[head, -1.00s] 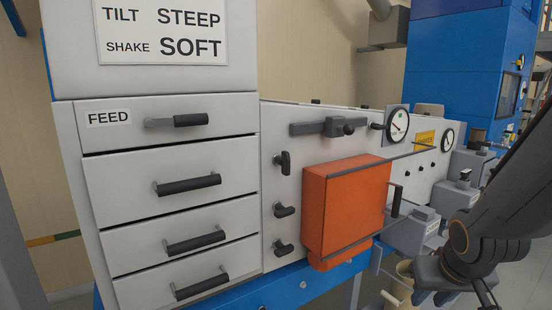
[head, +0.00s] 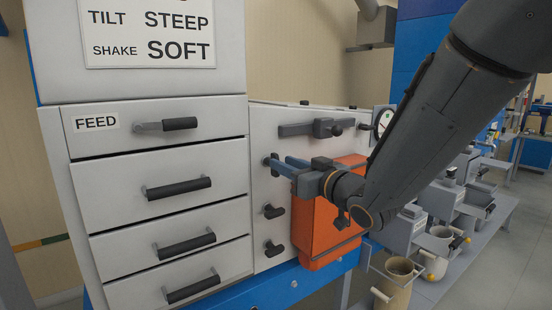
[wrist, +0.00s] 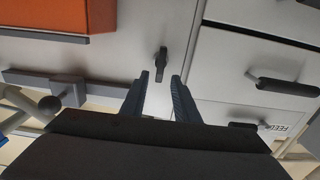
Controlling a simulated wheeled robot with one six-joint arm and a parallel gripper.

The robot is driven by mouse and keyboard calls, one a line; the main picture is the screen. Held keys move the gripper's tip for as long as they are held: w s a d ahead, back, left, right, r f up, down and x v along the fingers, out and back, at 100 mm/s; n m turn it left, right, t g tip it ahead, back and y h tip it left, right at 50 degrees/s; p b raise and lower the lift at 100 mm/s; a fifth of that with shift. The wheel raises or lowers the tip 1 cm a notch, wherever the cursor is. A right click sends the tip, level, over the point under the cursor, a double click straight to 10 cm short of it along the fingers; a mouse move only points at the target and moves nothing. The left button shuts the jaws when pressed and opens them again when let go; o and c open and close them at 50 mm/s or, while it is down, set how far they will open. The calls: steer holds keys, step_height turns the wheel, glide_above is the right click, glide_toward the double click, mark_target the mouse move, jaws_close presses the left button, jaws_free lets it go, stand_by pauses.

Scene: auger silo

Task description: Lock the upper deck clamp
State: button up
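Three dark deck clamps sit in a column on the pale panel right of the drawers. The upper deck clamp (head: 267,161) is largely hidden behind my fingers in the head view; in the wrist view its dark handle (wrist: 161,62) shows upright in the picture. My gripper (head: 280,163) is at this clamp. In the wrist view my two fingers (wrist: 160,76) are apart, one on each side of the handle's near end, with gaps visible. I cannot tell whether the fingertips reach past the handle. The middle clamp (head: 274,211) and lower clamp (head: 274,248) are clear of my gripper.
An orange box (head: 318,232) protrudes from the panel just right of the clamps, partly behind my arm. A grey sliding bar (head: 312,128) is above. Drawers with dark handles (head: 179,188) fill the left. A gauge (head: 383,122) is at right.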

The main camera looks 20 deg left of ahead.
mark_target(276, 177)
steer(key=shift+p+x, duration=0.7)
steer(key=shift+x, duration=1.8)
jaws_close()
